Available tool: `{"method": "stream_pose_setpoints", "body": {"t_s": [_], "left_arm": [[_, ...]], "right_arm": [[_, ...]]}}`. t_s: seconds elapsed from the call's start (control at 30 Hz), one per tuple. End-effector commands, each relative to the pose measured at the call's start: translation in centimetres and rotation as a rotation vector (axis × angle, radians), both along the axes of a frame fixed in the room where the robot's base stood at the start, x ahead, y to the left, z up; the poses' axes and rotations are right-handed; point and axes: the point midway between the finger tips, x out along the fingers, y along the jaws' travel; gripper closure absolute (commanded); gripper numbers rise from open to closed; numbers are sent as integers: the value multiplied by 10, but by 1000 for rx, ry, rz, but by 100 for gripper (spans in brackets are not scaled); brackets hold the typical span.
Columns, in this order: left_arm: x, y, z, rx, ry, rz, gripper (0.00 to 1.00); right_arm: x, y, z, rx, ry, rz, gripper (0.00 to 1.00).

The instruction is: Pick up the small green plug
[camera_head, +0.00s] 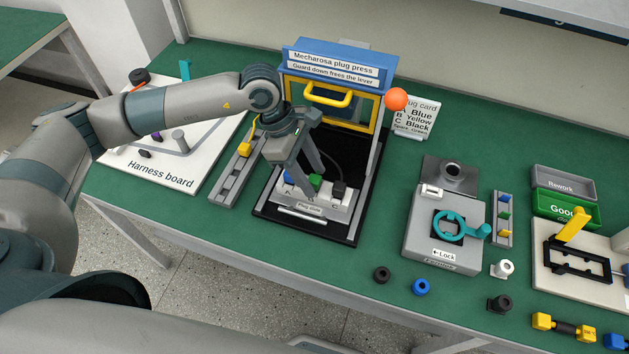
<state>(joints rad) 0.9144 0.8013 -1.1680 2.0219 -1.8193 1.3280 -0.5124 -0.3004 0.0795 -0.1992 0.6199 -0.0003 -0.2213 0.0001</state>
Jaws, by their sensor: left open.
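The small green plug (316,181) sits in the pale plug block (325,204) inside the press, between a blue plug (289,175) and a black plug (338,188). My left gripper (309,188) points down into the press, in front of and above the block. Its fingers are apart, with the tips close to the green plug and partly covering it. I cannot tell whether they touch it. My right gripper is not in view.
The blue plug press (337,56) has its yellow-framed guard (327,92) raised behind my gripper. An orange ball knob (396,99) stands at its right. A grey rail (235,166) lies left, and a lock fixture (415,233) stands right. Loose rings lie along the front edge.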

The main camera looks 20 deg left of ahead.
Motion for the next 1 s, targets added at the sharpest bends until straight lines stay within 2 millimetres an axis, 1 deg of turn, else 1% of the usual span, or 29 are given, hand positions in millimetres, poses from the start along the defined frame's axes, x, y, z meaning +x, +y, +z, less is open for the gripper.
{"method": "stream_pose_setpoints", "body": {"t_s": [0.03,0.07,0.1,0.17,0.2,0.23,0.63,0.77,0.87,0.9,1.0], "left_arm": [[0,0,0,0,0,0,56],[0,0,0,0,0,0,63],[0,0,0,0,0,0,73],[0,0,0,0,0,0,87],[0,0,0,0,0,0,97],[0,0,0,0,0,0,100],[-2,0,2,0,0,-1,100],[-7,0,6,-1,0,-1,100],[-14,1,12,0,0,-2,100],[-19,1,15,1,0,-3,100],[-31,1,21,-1,-1,-3,100]], "right_arm": [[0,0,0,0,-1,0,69],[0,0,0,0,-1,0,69],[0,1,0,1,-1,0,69],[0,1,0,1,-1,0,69],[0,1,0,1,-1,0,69],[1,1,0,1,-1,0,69],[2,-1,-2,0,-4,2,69],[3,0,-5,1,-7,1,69],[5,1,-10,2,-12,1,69],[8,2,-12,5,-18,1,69],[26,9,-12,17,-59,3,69]]}}
